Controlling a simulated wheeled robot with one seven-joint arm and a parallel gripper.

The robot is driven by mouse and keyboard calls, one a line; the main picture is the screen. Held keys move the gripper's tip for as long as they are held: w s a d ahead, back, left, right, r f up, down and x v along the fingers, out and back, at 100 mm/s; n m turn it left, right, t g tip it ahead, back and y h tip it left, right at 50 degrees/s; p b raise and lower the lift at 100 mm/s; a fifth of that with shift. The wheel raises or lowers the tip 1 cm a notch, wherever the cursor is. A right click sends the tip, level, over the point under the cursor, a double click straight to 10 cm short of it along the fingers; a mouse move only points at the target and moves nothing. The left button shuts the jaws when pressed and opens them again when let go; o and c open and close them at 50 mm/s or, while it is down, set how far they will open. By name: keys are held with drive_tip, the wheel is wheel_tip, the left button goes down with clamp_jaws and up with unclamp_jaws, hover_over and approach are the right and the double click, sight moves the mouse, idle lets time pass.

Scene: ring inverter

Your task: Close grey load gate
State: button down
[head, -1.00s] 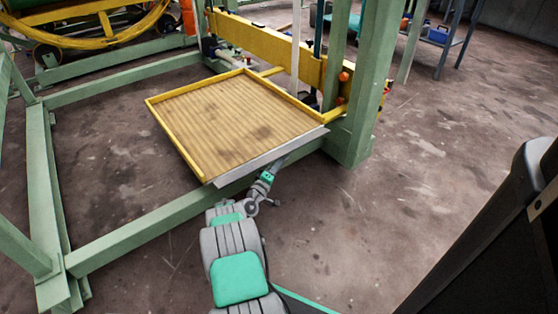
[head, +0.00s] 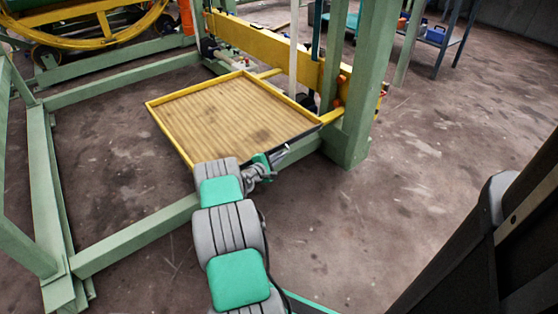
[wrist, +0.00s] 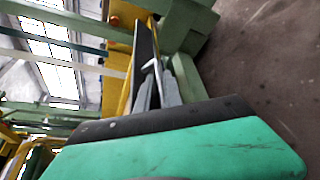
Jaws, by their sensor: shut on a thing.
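The grey load gate (head: 301,139) is at the near edge of the wooden platform (head: 230,115). In the head view it now shows only as a thin dark strip, standing up more than lying flat; my arm hides its left part. In the wrist view a dark panel, likely the gate (wrist: 145,50), runs away from my gripper beside a yellow edge. My gripper (wrist: 164,85) is shut on a thin light bar, likely the gate's handle (wrist: 151,67). In the head view my gripper (head: 282,151) is at the gate's near side, small and partly hidden.
A green frame beam (head: 140,235) runs below the platform's near side. A thick green post (head: 358,90) stands just right of the platform. A yellow beam (head: 260,43) lies behind it. The concrete floor at right (head: 440,130) is clear.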

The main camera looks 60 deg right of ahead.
drive_tip(key=shift+w+d+r+n+g+y+b, duration=0.2)
drive_tip(key=shift+w+r+n+g+y+b, duration=0.25)
drive_tip(key=shift+n, duration=0.35)
drive_tip(key=shift+w+d+r+n+g+y+b, duration=0.15)
drive_tip(key=shift+w+d+r+n+y+b, duration=0.1)
drive_tip(key=shift+r+n, duration=0.4)
drive_tip(key=shift+n, duration=0.25)
drive_tip(key=c, duration=1.8)
unclamp_jaws()
drive_tip(key=shift+o, duration=0.2)
drive_tip(key=shift+f, duration=0.1)
drive_tip(key=p+v, duration=0.3)
drive_tip(key=v, duration=0.4)
drive_tip(key=shift+a, duration=0.4)
drive_tip(key=shift+w+r, duration=0.1)
drive_tip(key=shift+r, duration=0.1)
